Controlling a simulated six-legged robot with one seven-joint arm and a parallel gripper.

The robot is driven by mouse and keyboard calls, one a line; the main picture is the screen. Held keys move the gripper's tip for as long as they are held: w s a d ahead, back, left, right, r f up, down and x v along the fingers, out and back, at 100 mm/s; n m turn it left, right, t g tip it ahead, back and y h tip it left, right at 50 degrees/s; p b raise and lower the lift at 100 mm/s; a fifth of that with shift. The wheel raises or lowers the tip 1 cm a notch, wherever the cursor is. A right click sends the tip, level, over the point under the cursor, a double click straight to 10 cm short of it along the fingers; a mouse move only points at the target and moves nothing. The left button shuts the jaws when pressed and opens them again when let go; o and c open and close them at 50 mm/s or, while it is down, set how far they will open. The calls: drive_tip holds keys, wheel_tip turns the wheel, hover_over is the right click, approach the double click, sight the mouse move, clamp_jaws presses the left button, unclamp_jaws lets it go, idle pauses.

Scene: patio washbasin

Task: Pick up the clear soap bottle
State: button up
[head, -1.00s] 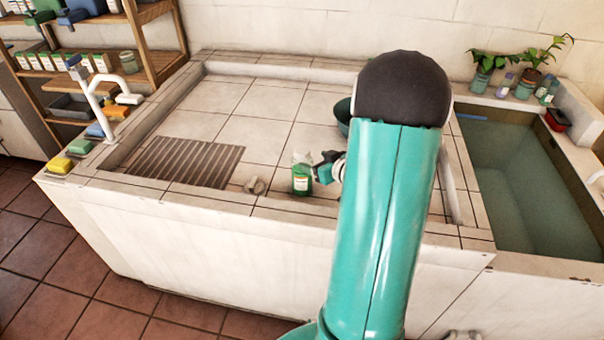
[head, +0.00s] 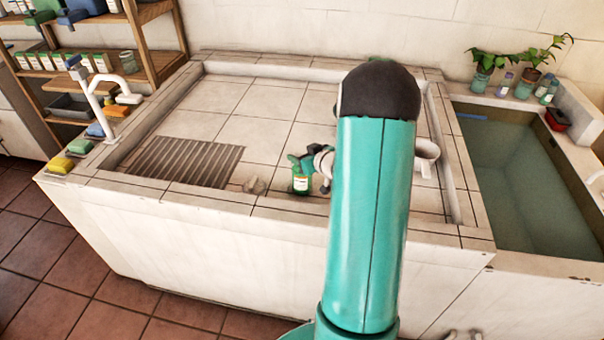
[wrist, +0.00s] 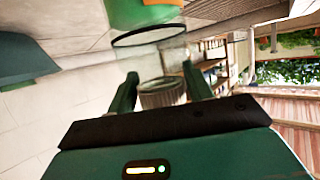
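The clear soap bottle (head: 301,184) stands upright on the tiled counter near its front edge, with green contents and a pale label. My gripper (head: 301,163) is at the bottle's top and hides it in the head view. In the wrist view the bottle's clear upper part (wrist: 150,50) and grey ribbed cap lie between the two fingers of my gripper (wrist: 161,88). The fingers are apart, one on each side of the cap, with a small gap showing. I cannot tell whether either finger touches it.
A small grey object (head: 255,186) lies just left of the bottle, beside a ribbed drain grate (head: 185,162). A white tap (head: 100,98) and sponges (head: 62,165) are at the left. A water-filled basin (head: 515,190) is at the right. The tiles behind the bottle look clear.

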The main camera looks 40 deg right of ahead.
clamp_jaws()
